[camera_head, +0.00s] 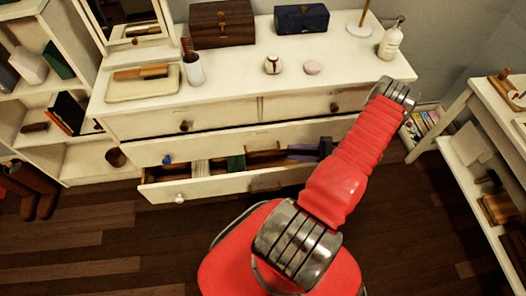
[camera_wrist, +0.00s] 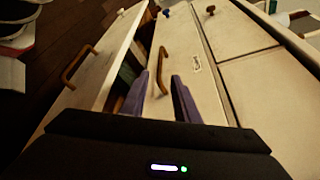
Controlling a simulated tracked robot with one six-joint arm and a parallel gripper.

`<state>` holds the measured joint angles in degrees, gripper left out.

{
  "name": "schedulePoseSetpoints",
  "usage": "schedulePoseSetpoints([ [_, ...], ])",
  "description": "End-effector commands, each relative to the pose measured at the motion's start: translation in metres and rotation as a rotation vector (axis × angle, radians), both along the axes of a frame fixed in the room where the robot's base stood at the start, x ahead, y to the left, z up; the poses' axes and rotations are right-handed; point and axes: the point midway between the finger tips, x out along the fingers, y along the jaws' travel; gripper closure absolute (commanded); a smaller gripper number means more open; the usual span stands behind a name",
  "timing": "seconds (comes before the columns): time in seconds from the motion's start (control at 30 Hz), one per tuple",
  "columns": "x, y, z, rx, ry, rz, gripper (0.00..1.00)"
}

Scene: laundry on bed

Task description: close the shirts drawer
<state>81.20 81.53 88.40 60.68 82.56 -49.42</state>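The dresser's bottom drawer (camera_head: 225,188) stands pulled out, with folded green, white and brown items inside. Its front has a white knob (camera_head: 180,198) and a brown handle, which also shows in the wrist view (camera_wrist: 78,66). I cannot read any label to tell which drawer is for shirts. The wide drawer above (camera_wrist: 178,50) looks closed, with a blue knob and brown handle. My gripper (camera_head: 298,152) is at the right part of the open drawer, behind its front. Its two purple-grey fingers show a gap with nothing between them in the wrist view (camera_wrist: 166,95).
Two small drawers at the top of the dresser (camera_head: 225,118) are closed. Boxes, a tray, a cup and a bottle stand on top. A shelf (camera_head: 85,155) is at left and a white rack (camera_head: 480,150) at right. The wooden floor (camera_head: 120,240) in front is clear.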

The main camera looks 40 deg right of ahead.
Motion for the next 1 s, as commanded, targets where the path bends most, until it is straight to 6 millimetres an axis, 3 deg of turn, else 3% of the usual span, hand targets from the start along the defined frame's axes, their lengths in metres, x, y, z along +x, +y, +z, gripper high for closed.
schedulePoseSetpoints([
  [0.27,0.019,0.016,-0.005,0.003,0.001,0.003,0.72],
  [1.0,0.101,0.076,-0.028,0.002,0.001,0.002,0.72],
])
